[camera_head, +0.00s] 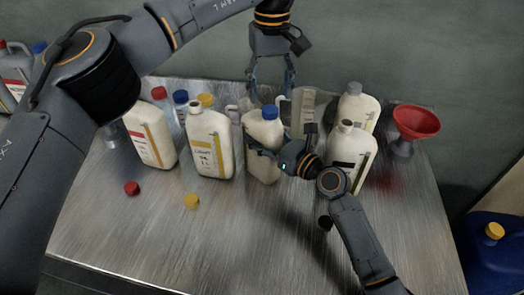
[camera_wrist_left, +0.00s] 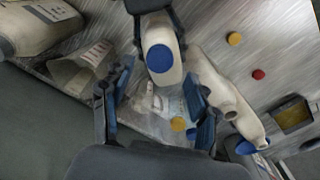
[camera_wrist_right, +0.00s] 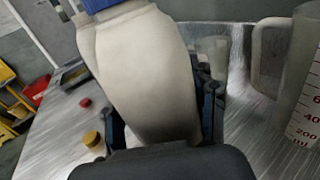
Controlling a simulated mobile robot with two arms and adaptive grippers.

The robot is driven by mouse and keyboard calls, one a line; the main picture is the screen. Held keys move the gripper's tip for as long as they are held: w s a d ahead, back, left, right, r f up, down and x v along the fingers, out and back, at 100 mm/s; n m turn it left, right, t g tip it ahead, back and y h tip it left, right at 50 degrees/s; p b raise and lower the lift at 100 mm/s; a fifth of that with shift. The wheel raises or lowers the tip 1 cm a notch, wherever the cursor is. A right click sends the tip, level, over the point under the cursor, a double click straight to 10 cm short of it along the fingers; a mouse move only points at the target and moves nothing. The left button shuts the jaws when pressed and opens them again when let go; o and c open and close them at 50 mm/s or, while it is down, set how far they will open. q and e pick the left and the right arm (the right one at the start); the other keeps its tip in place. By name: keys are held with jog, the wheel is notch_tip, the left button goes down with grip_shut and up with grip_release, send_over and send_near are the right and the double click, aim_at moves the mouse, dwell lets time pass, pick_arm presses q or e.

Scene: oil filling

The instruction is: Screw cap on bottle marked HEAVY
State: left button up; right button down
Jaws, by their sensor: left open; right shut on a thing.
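A cream bottle (camera_head: 262,165) with a blue cap (camera_head: 270,112) on its mouth stands upright mid-table. My right gripper (camera_head: 279,148) is shut around this bottle's body; the right wrist view shows its fingers on both sides of the bottle (camera_wrist_right: 145,75). My left gripper (camera_head: 271,92) is open and empty, pointing down above and just behind the blue cap. In the left wrist view the blue cap (camera_wrist_left: 160,58) lies beyond the spread fingers. I cannot read HEAVY on any bottle; the held bottle's label is not visible.
Open bottles with yellow (camera_head: 210,150), red (camera_head: 150,140) and black (camera_head: 350,150) labels stand on either side. Loose red (camera_head: 131,187), yellow (camera_head: 191,201) and black (camera_head: 325,222) caps lie in front. A clear jug (camera_head: 306,110) and red funnel (camera_head: 416,122) stand right.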

aim_at(278, 145)
pick_arm(q)
notch_tip(278, 145, up, 8)
dwell(0.4)
pick_arm(e)
jog(key=shift+c, duration=1.7)
grip_release()
pick_arm(q)
jog(key=shift+f, duration=0.1)
pick_arm(e)
jog(key=v, duration=0.7)
jog(key=shift+s+d, duration=0.2)
jog(key=shift+d, duration=0.05)
